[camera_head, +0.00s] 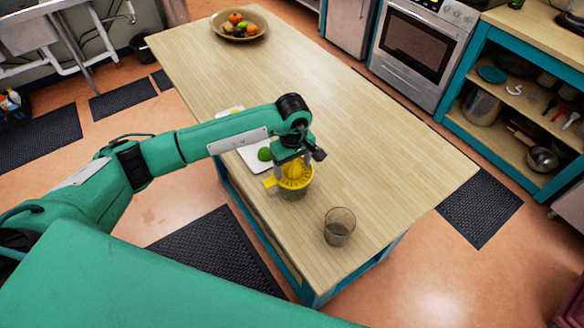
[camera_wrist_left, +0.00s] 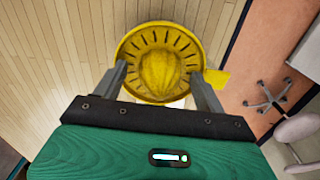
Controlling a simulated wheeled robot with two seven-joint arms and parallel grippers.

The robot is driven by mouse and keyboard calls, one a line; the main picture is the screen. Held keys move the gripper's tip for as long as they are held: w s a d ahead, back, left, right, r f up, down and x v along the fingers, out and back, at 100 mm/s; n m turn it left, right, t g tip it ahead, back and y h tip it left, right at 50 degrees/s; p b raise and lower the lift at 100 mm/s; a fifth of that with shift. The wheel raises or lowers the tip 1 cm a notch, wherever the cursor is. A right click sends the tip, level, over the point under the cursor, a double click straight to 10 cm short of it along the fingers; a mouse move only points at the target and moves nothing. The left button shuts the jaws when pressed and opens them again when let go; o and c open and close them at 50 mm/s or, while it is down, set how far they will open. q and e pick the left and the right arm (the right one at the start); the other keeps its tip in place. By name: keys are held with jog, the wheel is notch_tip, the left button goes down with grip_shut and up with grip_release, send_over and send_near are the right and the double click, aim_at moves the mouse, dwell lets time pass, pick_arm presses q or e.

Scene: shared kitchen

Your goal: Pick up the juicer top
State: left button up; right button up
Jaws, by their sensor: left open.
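The yellow juicer top (camera_head: 296,176) sits on a clear juicer base (camera_head: 293,194) near the table's left edge. In the left wrist view the juicer top (camera_wrist_left: 160,65) shows its ribbed cone, slotted dish and side tab. My left gripper (camera_head: 294,163) is directly above it, pointing down. In the wrist view the open fingers of the left gripper (camera_wrist_left: 160,80) stand on either side of the cone, over the dish. Whether the fingers touch it I cannot tell. My right gripper is not in view.
An empty glass (camera_head: 339,227) stands near the table's front corner. A white cutting board (camera_head: 255,161) with a green fruit (camera_head: 265,154) lies behind the juicer. A fruit bowl (camera_head: 217,26) is at the table's far end. The table's right side is clear.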

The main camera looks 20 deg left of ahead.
pick_arm(q)
jog(key=shift+c, duration=0.2)
jog(key=c, duration=1.1)
jog(key=shift+r, duration=0.15)
